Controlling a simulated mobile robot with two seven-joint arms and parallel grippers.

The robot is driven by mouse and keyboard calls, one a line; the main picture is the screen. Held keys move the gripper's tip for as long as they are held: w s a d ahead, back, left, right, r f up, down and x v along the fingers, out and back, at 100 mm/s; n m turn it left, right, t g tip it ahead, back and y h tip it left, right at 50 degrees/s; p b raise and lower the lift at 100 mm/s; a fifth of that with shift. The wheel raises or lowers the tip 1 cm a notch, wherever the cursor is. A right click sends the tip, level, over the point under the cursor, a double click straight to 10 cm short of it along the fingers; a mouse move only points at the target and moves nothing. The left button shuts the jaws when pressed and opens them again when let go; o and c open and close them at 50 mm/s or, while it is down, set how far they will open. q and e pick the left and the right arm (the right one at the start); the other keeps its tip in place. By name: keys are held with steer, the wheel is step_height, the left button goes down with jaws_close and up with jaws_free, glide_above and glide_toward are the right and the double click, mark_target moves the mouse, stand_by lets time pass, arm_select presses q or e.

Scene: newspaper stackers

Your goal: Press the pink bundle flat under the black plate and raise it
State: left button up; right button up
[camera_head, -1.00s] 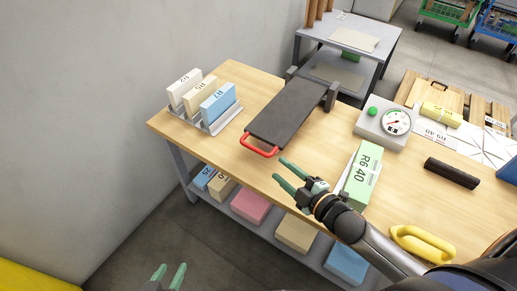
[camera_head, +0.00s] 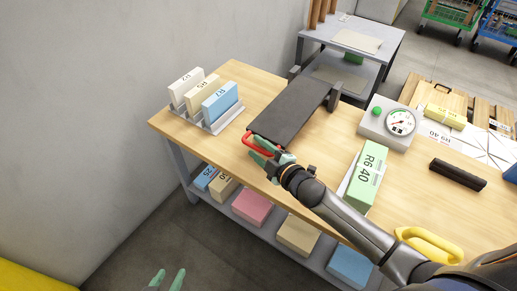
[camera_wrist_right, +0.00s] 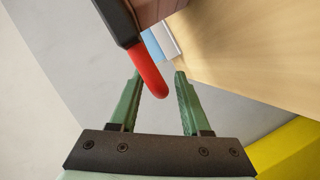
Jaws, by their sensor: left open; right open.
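The black plate (camera_head: 295,108) lies on the table, with its red handle (camera_head: 256,148) at the near end. My right gripper (camera_head: 262,155) is open at the handle. In the right wrist view the handle (camera_wrist_right: 152,72) reaches between the open fingers (camera_wrist_right: 158,95), with gaps on both sides. A pinkish surface (camera_wrist_right: 158,8) shows beside the plate's edge there; I cannot tell for sure whether it is the pink bundle under the plate. A pink block (camera_head: 251,208) lies on the lower shelf. My left gripper (camera_head: 167,281) is open, low at the bottom edge, away from the table.
A rack (camera_head: 212,122) with several upright labelled blocks stands left of the plate. A gauge box (camera_head: 388,120) with a green button and a green block (camera_head: 366,178) are to the right. A yellow handle-like object (camera_head: 428,243) lies near the front. Wall at left.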

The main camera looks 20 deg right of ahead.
steer(key=shift+c, duration=0.4)
jaws_close()
stand_by(1.0)
